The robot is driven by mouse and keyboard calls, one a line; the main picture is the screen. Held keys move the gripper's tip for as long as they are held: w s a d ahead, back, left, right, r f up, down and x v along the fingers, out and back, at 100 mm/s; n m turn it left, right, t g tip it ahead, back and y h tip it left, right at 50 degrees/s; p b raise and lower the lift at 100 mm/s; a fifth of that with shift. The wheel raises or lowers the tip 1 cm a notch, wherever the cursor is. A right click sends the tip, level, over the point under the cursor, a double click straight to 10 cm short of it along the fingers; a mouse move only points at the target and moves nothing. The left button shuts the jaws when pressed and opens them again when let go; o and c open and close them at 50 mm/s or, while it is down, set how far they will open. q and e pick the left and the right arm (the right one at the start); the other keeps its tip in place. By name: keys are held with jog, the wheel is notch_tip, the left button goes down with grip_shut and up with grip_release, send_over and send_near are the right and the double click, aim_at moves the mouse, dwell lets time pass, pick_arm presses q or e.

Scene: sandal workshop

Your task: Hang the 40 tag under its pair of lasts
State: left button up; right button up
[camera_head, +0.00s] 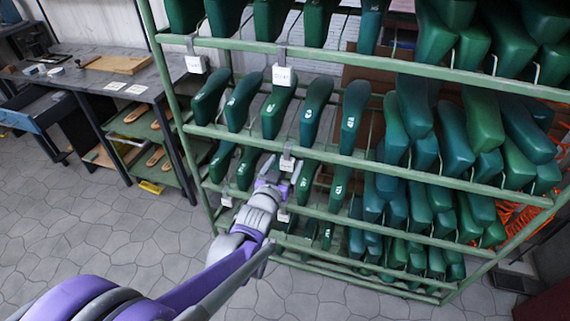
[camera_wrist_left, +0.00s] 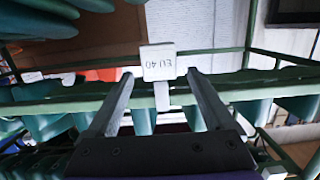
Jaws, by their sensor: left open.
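The white tag marked EU 40 (camera_wrist_left: 158,62) shows upside down in the left wrist view, its grey clip (camera_wrist_left: 161,96) at a green rack rail. It lies between the tips of my left gripper (camera_wrist_left: 161,74), which is open, with a gap on each side. In the head view my left gripper (camera_head: 272,178) is at the middle rail, next to a white tag (camera_head: 287,163) that appears to be the same one. Green lasts (camera_head: 279,106) with small white marks stand in rows on the rack; their numbers are too small to read. My right gripper is out of view.
The green rack (camera_head: 345,158) is crowded with lasts, densest at the right. A grey workbench (camera_head: 88,80) stands at the left. The tiled floor (camera_head: 100,235) before it is clear.

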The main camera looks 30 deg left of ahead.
pick_arm(q)
jog(key=p+v, duration=0.2)
jog(key=v, duration=0.7)
jog(key=s+d+f+m+g+h, duration=0.1)
jog(key=s+d+f+g+h, duration=0.1)
jog(key=s+d+f+g, duration=0.6)
jog(key=s+d+f+m+g+h, duration=0.2)
jog(key=s+d+g, duration=0.15)
jog(key=s, duration=0.85)
notch_tip(320, 180, up, 25)
jog(key=p, duration=2.2)
jog(key=shift+f+t, duration=0.25)
jog(key=shift+t, duration=0.2)
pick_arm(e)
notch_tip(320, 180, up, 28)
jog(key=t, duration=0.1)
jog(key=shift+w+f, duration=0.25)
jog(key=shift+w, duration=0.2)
pick_arm(q)
jog(key=shift+s+d, duration=0.1)
jog(key=shift+s, duration=0.1)
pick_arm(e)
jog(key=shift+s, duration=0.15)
pick_arm(q)
jog(key=shift+w, duration=0.1)
